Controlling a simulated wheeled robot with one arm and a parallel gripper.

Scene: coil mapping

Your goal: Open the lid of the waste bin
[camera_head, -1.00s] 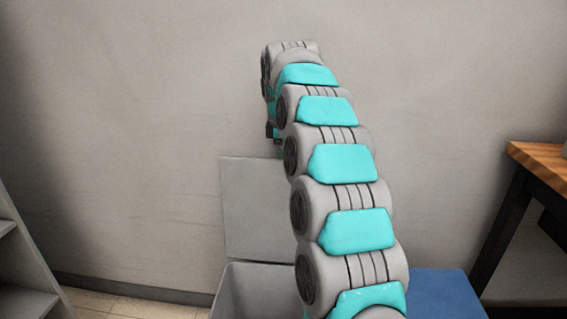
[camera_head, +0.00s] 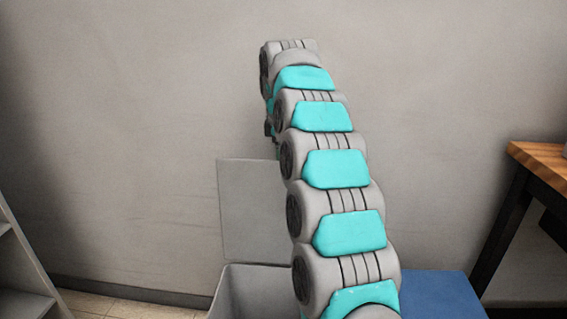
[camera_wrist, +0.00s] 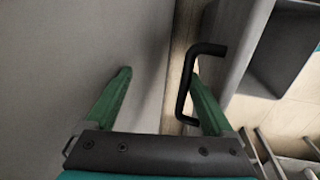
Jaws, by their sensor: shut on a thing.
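The grey waste bin (camera_head: 235,290) stands against the wall, partly hidden behind my arm. Its flat grey lid (camera_head: 247,205) stands raised, nearly upright, at the back of the bin. In the wrist view the black bar handle (camera_wrist: 187,85) lies at the right green finger, which passes behind its loop. In the head view the gripper is mostly hidden by my arm above the lid.
A grey shelf (camera_head: 25,270) stands at the left. A wood-topped table (camera_head: 540,155) with dark legs is at the right. A blue surface (camera_head: 435,290) lies right of my arm. The wall (camera_head: 130,130) is close behind the lid.

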